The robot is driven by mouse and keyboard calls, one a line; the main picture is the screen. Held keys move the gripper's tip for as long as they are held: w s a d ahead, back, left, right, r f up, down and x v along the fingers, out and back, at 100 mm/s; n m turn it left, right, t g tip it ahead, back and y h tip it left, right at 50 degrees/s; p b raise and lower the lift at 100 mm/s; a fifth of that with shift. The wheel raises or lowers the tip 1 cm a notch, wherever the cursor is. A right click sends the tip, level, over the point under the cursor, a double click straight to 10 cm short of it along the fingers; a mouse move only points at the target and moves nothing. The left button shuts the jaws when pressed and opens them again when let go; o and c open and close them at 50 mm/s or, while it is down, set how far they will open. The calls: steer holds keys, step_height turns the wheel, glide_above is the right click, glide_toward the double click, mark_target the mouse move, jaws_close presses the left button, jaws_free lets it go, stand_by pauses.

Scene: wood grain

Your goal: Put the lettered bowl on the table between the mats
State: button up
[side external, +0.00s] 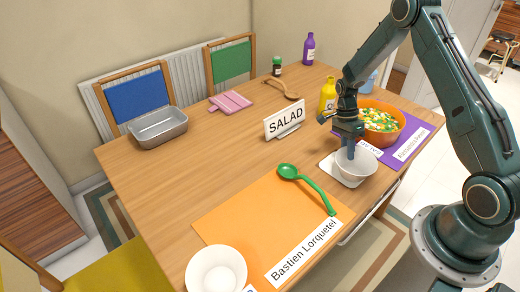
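A white bowl (358,165) stands near the table's front edge, on or over a pale square piece (346,181), between the orange mat (235,215) and the purple mat (408,127). My gripper (350,156) points down at this bowl's far left rim, with a fingertip overlapping the rim. Whether it is shut on the rim cannot be told. A second white bowl (217,271) sits at the front left corner of the orange mat, with a partly cut-off label beside it. An orange bowl (398,134) of mixed vegetables is on the purple mat. I can make out no letters on any bowl.
A green ladle (318,193) lies on the orange mat. A SALAD sign (285,121) stands mid-table. A yellow bottle (327,95) is behind my gripper. A metal tin (158,127), pink board (230,102) and wooden spoon (280,89) lie farther back.

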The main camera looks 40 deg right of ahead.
steer(key=shift+o, duration=0.5)
steer(key=shift+r, duration=0.1)
steer(key=v, duration=1.2)
steer(key=s+a+r+n+t+h, duration=0.1)
steer(key=s+a+r+n+t, duration=0.15)
steer(key=a+r+n, duration=0.45)
steer(key=s+a+r+n+t+h, duration=0.1)
steer(key=s+a+r+n+t, duration=0.2)
steer(key=r, duration=0.8)
steer(key=s+a+r+n+t, duration=0.2)
steer(key=s+a+n, duration=0.2)
steer(key=s+n, duration=0.2)
steer(key=s+a+r+n+t, duration=0.2)
steer(key=s+a+n, duration=0.3)
steer(key=s, duration=0.5)
steer(key=shift+s+a+r+n, duration=0.3)
steer(key=shift+s+r+n, duration=0.1)
steer(key=shift+n, duration=0.4)
